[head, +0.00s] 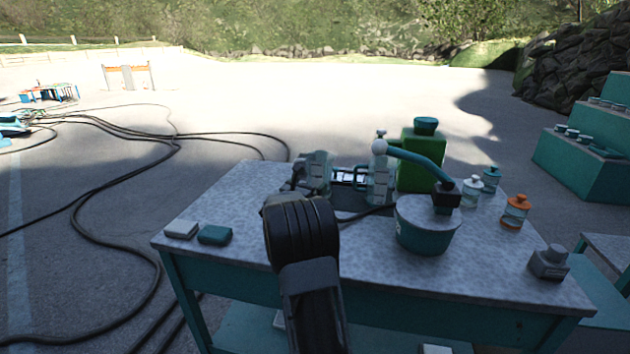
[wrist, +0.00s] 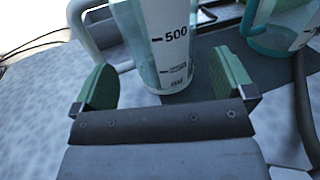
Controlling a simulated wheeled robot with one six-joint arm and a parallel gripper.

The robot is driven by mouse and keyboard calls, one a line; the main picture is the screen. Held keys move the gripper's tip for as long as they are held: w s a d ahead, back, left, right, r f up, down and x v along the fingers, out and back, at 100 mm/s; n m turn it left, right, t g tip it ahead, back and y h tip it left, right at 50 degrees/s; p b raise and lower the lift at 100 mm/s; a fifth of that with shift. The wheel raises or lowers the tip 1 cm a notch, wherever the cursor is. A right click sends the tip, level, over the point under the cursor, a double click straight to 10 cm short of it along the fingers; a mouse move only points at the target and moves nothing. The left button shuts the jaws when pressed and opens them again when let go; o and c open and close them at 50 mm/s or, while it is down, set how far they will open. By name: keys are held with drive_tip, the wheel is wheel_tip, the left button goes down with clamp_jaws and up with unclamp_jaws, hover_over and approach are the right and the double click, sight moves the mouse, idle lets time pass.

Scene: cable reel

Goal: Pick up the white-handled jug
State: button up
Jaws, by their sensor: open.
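The white-handled jug (wrist: 165,35) is clear, with dark volume marks including "500". It stands upright in the wrist view, its pale handle on the left side. My gripper (wrist: 168,82) is open, with one green finger pad on each side of the jug's lower part. Gaps show between the pads and the jug. In the head view the jug (head: 318,170) stands near the back of the table, just beyond my dark wrist, which hides the fingers. A second clear jug (wrist: 285,30) with a teal handle stands to the right.
The speckled table (head: 215,205) also holds a dark mat, a green canister (head: 420,165), a teal tub (head: 425,235) with a curved pipe above it, and small jars at right. A white block (head: 181,229) and a teal block (head: 215,234) lie front left. A dark cable runs right of the gripper.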

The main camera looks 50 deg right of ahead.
sight(318, 177)
drive_tip(key=shift+x, duration=3.35)
drive_tip(key=shift+s, duration=0.1)
drive_tip(key=shift+c, duration=0.3)
drive_tip(key=c, duration=0.6)
